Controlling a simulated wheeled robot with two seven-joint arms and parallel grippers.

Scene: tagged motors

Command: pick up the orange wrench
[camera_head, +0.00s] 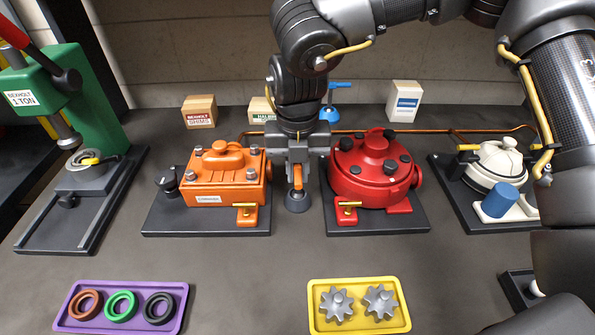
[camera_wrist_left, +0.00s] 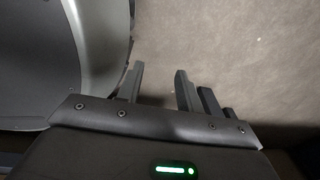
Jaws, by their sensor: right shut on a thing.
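The orange wrench (camera_head: 298,178) shows as a short upright orange piece between the orange and red motors. Most of it is hidden by my right gripper. Its lower end is at a small dark round stand (camera_head: 297,201); I cannot tell whether it touches the stand. My right gripper (camera_head: 298,184) points down from above and is shut on the wrench. My left gripper (camera_wrist_left: 160,88) shows only in the left wrist view, with its fingers apart and nothing between them.
The orange motor (camera_head: 226,176) stands close left of my right gripper and the red motor (camera_head: 372,178) close right. A white motor (camera_head: 494,165) is further right, a green press (camera_head: 98,100) at left. Purple (camera_head: 60,322) and yellow (camera_head: 316,322) trays lie in front.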

